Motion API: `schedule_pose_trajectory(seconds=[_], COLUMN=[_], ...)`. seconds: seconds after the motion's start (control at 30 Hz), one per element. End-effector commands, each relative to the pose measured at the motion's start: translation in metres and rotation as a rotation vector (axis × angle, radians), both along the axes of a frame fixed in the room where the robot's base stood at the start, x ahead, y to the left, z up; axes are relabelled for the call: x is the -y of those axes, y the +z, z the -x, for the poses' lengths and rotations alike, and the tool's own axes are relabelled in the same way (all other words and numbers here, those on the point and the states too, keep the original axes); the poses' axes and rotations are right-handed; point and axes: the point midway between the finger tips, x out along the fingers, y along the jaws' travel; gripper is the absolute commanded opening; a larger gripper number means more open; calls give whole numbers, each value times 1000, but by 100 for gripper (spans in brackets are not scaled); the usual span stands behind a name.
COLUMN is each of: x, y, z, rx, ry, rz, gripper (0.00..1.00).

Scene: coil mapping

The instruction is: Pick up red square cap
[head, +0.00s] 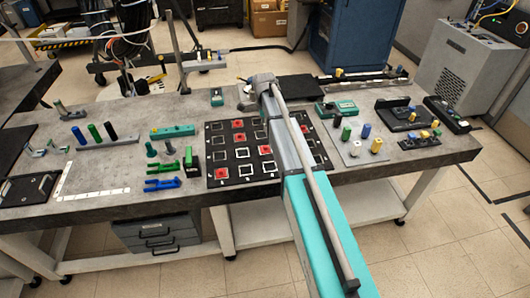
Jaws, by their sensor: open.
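A black board (213,143) with white square outlines lies in the middle of the table. Several red square caps sit on it: one at the back left (238,124), one just in front of it (240,138), one at the front left (221,174) and one on the right part (305,129). Another red cap (264,149) is close to the left side of my arm. My arm reaches from the bottom of the head view across the board and hides part of it. Its far end is over the back of the board; the fingers cannot be made out.
Green and blue clamp-like parts (163,184) lie left of the board. Upright coloured pegs (94,133) stand farther left. A light plate with pegs (353,152) and a black stand (405,115) are on the right. The grey table (120,195) has bare patches between the groups.

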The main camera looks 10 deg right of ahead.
Motion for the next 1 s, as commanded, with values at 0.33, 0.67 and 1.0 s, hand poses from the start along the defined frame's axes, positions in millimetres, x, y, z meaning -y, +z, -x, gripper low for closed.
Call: schedule_pose_trajectory(seconds=[0.33,0.67,1.0], x=[-2,-1,-1], y=[-31,-56,-70], z=[0,0,0], rx=[0,0,0], ry=[2,1,1], rz=[0,0,0], gripper=[66,66,66])
